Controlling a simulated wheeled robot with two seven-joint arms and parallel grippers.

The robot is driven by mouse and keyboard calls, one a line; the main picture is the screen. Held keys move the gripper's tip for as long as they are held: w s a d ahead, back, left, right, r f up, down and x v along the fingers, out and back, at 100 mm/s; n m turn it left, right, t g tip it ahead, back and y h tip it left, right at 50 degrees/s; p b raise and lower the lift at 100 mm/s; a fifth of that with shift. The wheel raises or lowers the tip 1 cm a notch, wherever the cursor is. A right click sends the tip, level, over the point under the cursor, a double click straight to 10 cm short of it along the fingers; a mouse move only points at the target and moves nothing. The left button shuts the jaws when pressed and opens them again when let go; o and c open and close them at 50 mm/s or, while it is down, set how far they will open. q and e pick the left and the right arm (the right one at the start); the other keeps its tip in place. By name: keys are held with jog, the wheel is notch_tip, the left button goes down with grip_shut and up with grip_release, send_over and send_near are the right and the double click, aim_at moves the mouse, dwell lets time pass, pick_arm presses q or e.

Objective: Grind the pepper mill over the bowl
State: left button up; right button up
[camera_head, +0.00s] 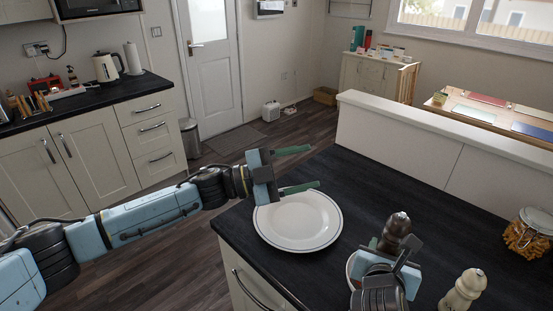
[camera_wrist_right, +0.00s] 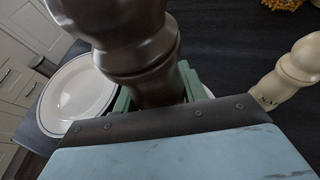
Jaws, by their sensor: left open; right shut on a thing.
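The dark brown pepper mill (camera_head: 397,225) is upright at the front of the worktop. My right gripper (camera_head: 384,247) is shut on it, and in the right wrist view the mill (camera_wrist_right: 135,45) stands between the green fingers. A small part of a pale round dish, perhaps the bowl (camera_head: 351,268), shows at the left of my right gripper, which hides most of it. I cannot tell whether the mill is over it. My left gripper (camera_head: 311,167) is open and empty, above the far edge of the white plate.
The white plate (camera_head: 298,220) lies at the worktop's left end and shows in the right wrist view (camera_wrist_right: 75,92). A cream mill (camera_head: 463,290) stands to the right of my right gripper. A pasta jar (camera_head: 527,234) is at the far right. The back middle of the worktop is clear.

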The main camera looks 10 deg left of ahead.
aim_at(394, 235)
pick_arm(q)
jog(key=w+a+f+n+t+y, duration=0.1)
jog(key=w+a+n+t+y, duration=0.2)
jog(key=n, duration=1.3)
jog(key=w+a+t, duration=0.1)
jog(key=a, duration=0.1)
jog(key=shift+a, duration=0.4)
jog(key=shift+f, duration=0.1)
notch_tip(394, 235, up, 7)
pick_arm(e)
jog(key=shift+r, duration=0.1)
dwell(0.5)
notch_tip(394, 235, up, 5)
jog(key=p, duration=0.5)
pick_arm(q)
notch_tip(394, 235, up, 5)
jog(key=shift+r, duration=0.1)
